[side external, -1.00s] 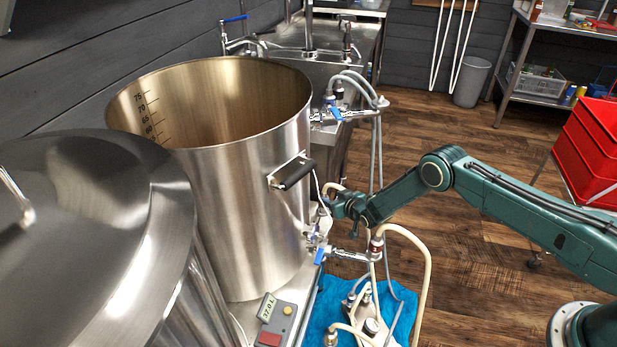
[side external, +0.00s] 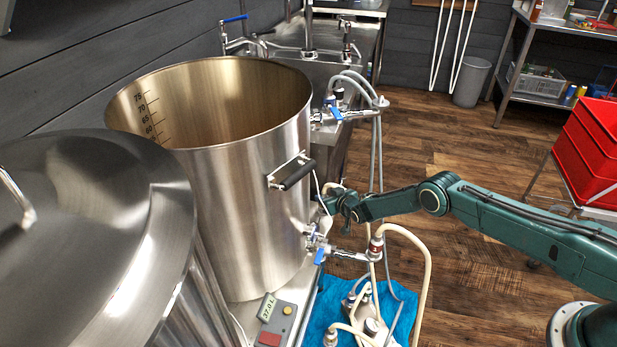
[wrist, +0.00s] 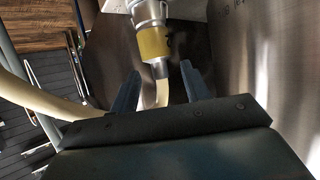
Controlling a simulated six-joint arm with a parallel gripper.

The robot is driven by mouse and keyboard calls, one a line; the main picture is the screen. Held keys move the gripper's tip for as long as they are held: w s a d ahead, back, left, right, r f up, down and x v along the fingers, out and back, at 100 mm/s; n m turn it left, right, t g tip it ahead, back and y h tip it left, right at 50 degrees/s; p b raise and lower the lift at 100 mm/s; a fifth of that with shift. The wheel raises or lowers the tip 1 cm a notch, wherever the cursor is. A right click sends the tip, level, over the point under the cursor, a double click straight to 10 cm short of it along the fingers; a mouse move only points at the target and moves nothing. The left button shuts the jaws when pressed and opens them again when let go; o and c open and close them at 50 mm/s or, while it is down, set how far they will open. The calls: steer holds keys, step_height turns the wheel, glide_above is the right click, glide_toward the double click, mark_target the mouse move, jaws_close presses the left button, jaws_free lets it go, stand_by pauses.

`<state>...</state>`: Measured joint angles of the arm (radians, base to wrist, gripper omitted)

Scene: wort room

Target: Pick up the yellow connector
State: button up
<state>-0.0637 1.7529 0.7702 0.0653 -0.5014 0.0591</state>
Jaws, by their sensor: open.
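The yellow connector (wrist: 154,42) shows in the wrist view as a yellow band on a metal fitting, with a cream hose (wrist: 163,93) below it. My gripper (wrist: 158,80) is open, with one finger on each side of the hose and the connector just beyond the fingertips. I cannot tell whether the fingers touch anything. In the side external view my gripper (side external: 330,206) is beside the large steel kettle (side external: 245,190), below its black handle. The yellow connector cannot be made out there.
A blue-handled valve (side external: 320,254) and a red-banded hose fitting (side external: 376,248) stand close below my gripper. Cream hoses loop over a blue cloth (side external: 325,308). A control box (side external: 273,322) sits at the kettle's foot. Open wooden floor (side external: 450,150) lies behind my arm.

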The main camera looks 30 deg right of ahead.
steer(key=shift+w+f, duration=0.15)
steer(key=shift+w, duration=0.05)
stand_by(0.6)
jaws_close()
